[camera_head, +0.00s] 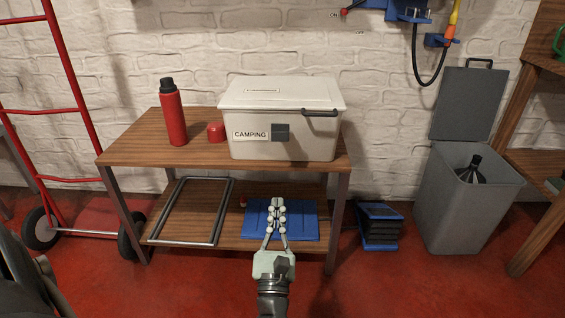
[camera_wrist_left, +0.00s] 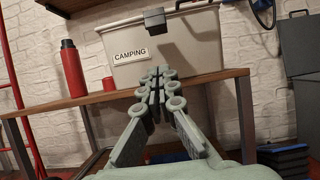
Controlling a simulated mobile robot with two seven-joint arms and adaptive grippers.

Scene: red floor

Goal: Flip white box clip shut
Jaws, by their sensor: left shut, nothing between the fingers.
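The white box (camera_head: 252,110) with a CAMPING label and a lid on top stands on the table. Its dark grey clip (camera_head: 280,132) is on the front face, right of the label. In the left wrist view the clip (camera_wrist_left: 154,20) shows from below as a dark block; its exact angle is unclear. A dark bar (camera_head: 320,112) is at the lid's front right. My left gripper (camera_head: 277,208) is shut and empty, in front of the table and lower than the clip, apart from the box. In the left wrist view its fingertips (camera_wrist_left: 158,80) overlap the box's lower front. My right gripper is not in view.
A red bottle (camera_head: 172,115) and red cup (camera_head: 216,132) stand left of the box on the wooden table (camera_head: 130,145). A blue case (camera_head: 300,225) and a metal frame (camera_head: 180,240) lie on the lower shelf. A grey bin (camera_head: 460,205) stands right. Space before the box is clear.

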